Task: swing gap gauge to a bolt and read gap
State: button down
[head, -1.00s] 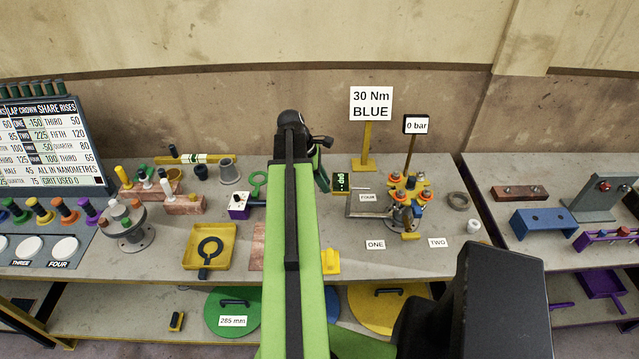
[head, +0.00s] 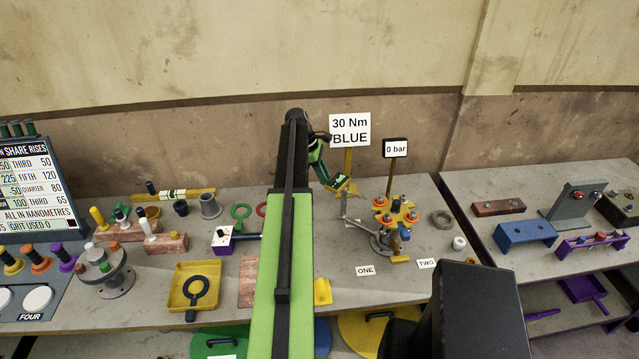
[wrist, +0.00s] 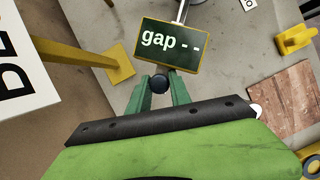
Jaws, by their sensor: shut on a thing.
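The gap gauge's dark display (wrist: 168,42) has a yellow rim and reads "gap - -" in the wrist view. In the head view the display (head: 341,182) is small and tilted, at the end of a bent grey arm (head: 345,208) running to the bolted flange. The flange (head: 397,218) has a yellow top and several orange-collared bolts. My gripper (wrist: 160,88) is shut on the gauge's dark round knob (wrist: 160,83), just below the display. Labels ONE (head: 365,270) and TWO (head: 427,263) lie in front of the flange.
A sign reading "30 Nm BLUE" (head: 350,130) stands on a yellow post behind the gauge. A "0 bar" sign (head: 395,148) stands behind the flange. My arm hides part of the bench.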

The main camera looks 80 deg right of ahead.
jog(key=shift+s+d, duration=0.45)
jog(key=shift+d, duration=0.15)
jog(key=c, duration=1.2)
grip_release()
jog(key=p+v, duration=0.5)
jog(key=v, duration=0.1)
jog(key=p+v, duration=1.1)
jog(key=shift+w+r, duration=0.15)
jog(key=shift+w, duration=0.25)
